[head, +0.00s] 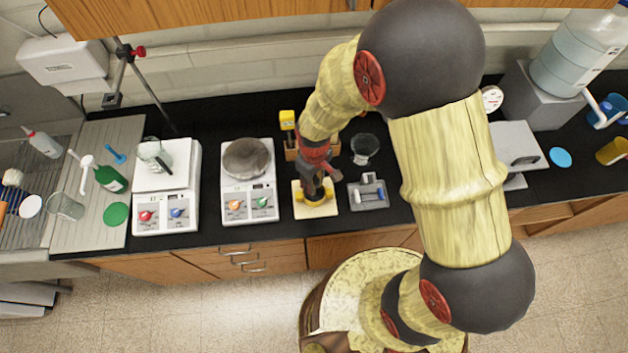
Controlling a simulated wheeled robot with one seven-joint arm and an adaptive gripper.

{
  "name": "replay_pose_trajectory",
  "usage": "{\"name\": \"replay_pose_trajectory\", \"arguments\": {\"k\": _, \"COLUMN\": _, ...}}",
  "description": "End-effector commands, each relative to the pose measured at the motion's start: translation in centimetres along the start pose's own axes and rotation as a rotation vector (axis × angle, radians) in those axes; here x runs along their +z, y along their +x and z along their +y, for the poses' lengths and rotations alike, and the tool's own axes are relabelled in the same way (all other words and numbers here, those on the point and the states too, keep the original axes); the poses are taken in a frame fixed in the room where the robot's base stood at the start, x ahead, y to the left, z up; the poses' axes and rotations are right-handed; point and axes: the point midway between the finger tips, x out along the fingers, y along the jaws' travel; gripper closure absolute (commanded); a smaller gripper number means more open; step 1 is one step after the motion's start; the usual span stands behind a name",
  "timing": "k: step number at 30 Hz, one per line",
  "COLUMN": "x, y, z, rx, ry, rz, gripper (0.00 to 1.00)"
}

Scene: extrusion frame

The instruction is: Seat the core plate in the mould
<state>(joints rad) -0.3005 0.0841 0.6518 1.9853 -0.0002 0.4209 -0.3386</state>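My gripper (317,186) points down over a cream square block (303,213) on the black bench, near its front edge. Yellow pieces (327,194) and a dark round part show on the block around and below the fingers. The fingers hide the block's middle, and I cannot tell whether they are open or shut, or touching anything. A small grey block (377,203) with a pale upright piece and blue bits lies just right of the cream block. Which of these is the core plate and which the mould is too small to tell.
A white hotplate or scale with a grey dish (246,157) stands left of the cream block, and another carries a beaker (153,155). A dark glass (364,148) and a yellow-topped item (288,121) stand behind.

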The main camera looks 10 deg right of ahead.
Motion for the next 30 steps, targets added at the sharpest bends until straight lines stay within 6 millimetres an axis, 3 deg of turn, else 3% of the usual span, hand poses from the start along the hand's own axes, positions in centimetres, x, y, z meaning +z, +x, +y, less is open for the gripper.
{"name": "replay_pose_trajectory", "arguments": {"k": 4, "x": -0.03, "y": -0.07, "z": 0.01, "rx": 0.000, "ry": 0.000, "rz": 0.001, "gripper": 1.00}}
{"name": "replay_pose_trajectory", "arguments": {"k": 5, "x": -0.01, "y": -0.06, "z": 0.00, "rx": 0.000, "ry": 0.000, "rz": 0.000, "gripper": 0.73}}
{"name": "replay_pose_trajectory", "arguments": {"k": 15, "x": -0.01, "y": -0.06, "z": 0.00, "rx": 0.000, "ry": 0.000, "rz": 0.000, "gripper": 0.54}}
{"name": "replay_pose_trajectory", "arguments": {"k": 30, "x": -0.01, "y": -0.06, "z": 0.00, "rx": 0.000, "ry": 0.000, "rz": 0.000, "gripper": 0.52}}
